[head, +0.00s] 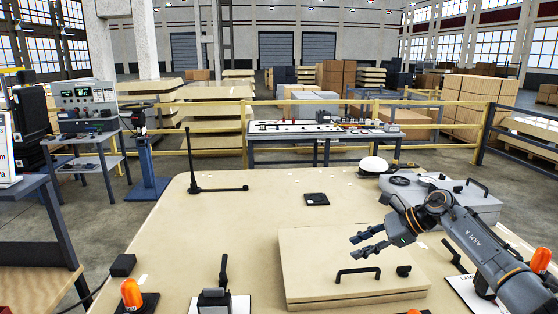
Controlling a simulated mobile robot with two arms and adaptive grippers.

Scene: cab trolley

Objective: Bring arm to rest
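My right arm comes in from the lower right over the table (160,250). Its gripper (362,246) points left, with its two dark fingers apart and nothing between them. It is over the right part of a wooden box or panel (310,265) with a black handle (358,273) on its front. I cannot tell the exact height of the gripper above the panel. My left arm and gripper are not in view.
A grey case (465,203) and a white helmet (373,164) are at the table's back right. A black square (316,199) and a black stand (193,165) are farther back. Orange beacons, one at the left (131,294), line the front. The table's left middle is clear.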

